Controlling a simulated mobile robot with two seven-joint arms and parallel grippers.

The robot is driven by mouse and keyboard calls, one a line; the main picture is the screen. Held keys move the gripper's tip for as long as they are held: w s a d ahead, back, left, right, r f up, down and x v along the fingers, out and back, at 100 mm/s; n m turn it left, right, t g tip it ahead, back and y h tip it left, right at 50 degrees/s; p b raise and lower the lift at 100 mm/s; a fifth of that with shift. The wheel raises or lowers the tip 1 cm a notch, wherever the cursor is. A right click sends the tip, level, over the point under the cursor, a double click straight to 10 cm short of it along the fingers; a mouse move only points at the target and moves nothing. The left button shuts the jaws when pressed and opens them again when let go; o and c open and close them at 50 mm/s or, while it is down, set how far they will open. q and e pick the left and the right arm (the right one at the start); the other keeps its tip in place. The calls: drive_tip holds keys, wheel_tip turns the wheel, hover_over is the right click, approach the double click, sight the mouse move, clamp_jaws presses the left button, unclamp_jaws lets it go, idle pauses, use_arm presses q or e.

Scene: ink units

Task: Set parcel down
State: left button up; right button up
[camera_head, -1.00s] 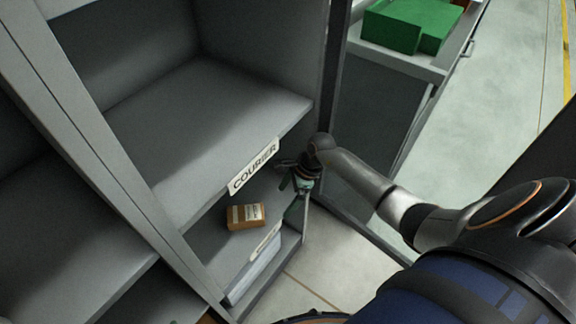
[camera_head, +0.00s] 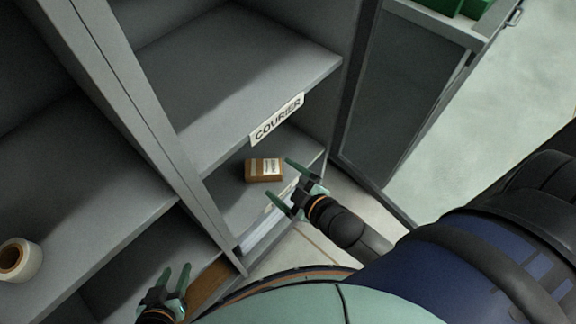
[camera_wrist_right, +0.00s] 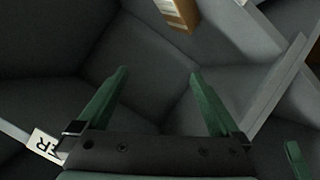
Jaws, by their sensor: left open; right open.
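The parcel (camera_head: 263,170) is a small brown box with a pale label. It rests on the shelf (camera_head: 226,205) below the COURIER sign (camera_head: 277,119). My right gripper (camera_head: 279,181) is open and empty, in front of the parcel and to its right in the head view. In the right wrist view the parcel (camera_wrist_right: 180,12) is partly cut off at the top edge, beyond the open fingers (camera_wrist_right: 158,88) and apart from them. My left gripper (camera_head: 178,279) is open and empty at the lower left, by a lower compartment.
A tape roll (camera_head: 19,260) stands on the left shelf (camera_head: 95,195). A grey upright divider (camera_head: 165,130) separates the left and right compartments. A grey cabinet (camera_head: 410,95) stands at the right with green boxes (camera_head: 470,8) on top. Open floor (camera_head: 490,120) lies beyond it.

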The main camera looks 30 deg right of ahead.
drive_tip(key=s+a+f+m+g, duration=0.3)
drive_tip(key=s+m, duration=0.3)
drive_tip(key=s, duration=0.2)
drive_tip(key=shift+f+g+y, duration=0.3)
drive_tip(key=shift+f+g, duration=0.1)
drive_tip(key=shift+g, duration=0.1)
